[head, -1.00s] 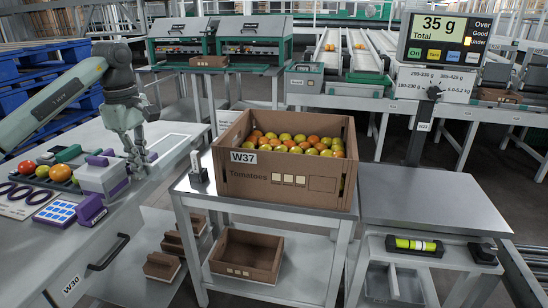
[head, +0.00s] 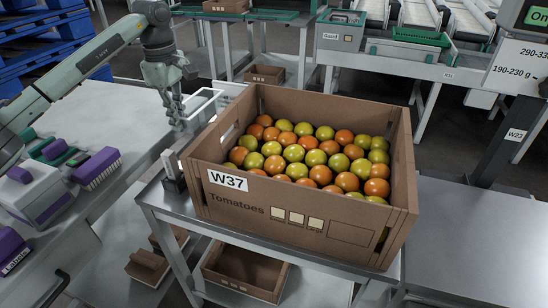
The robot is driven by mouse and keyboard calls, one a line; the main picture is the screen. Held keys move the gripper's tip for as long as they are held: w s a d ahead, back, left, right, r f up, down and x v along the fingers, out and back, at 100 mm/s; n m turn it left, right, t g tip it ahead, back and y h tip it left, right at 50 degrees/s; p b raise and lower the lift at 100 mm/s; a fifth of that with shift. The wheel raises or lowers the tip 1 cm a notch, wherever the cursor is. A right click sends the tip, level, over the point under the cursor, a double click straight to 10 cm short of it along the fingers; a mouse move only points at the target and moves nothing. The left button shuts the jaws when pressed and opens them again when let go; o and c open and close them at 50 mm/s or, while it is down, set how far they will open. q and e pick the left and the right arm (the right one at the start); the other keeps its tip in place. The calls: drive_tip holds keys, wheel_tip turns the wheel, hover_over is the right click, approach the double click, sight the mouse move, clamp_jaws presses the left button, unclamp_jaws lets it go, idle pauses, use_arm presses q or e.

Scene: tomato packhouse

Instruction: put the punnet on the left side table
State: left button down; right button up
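The left side table (head: 118,125) has a pale grey top with a white outlined square (head: 205,104) near its far right corner. My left gripper (head: 178,116) hangs fingers down beside this square, with nothing visible between its fingers; I cannot tell how far they are apart. My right gripper is not in view. Small brown cardboard punnets (head: 148,266) are on the low shelf below, partly hidden; I cannot tell which is the task's punnet. No punnet shows on the left side table's top.
A large cardboard crate (head: 290,232) of red, orange and green tomatoes fills most of the middle table. A brown box (head: 240,276) is on its lower shelf. A bare metal table (head: 480,235) is at right.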

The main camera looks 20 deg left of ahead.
use_arm(q)
drive_tip(key=shift+f, duration=0.25)
wheel_tip(320, 180, down, 5)
drive_tip(key=shift+s+f, duration=0.15)
drive_tip(key=shift+f, duration=0.05)
wheel_tip(320, 180, down, 4)
drive_tip(key=shift+r+p, duration=0.25)
drive_tip(key=shift+p, duration=0.1)
drive_tip(key=shift+f, duration=0.3)
drive_tip(key=c, duration=2.2)
unclamp_jaws()
drive_tip(key=o, duration=0.5)
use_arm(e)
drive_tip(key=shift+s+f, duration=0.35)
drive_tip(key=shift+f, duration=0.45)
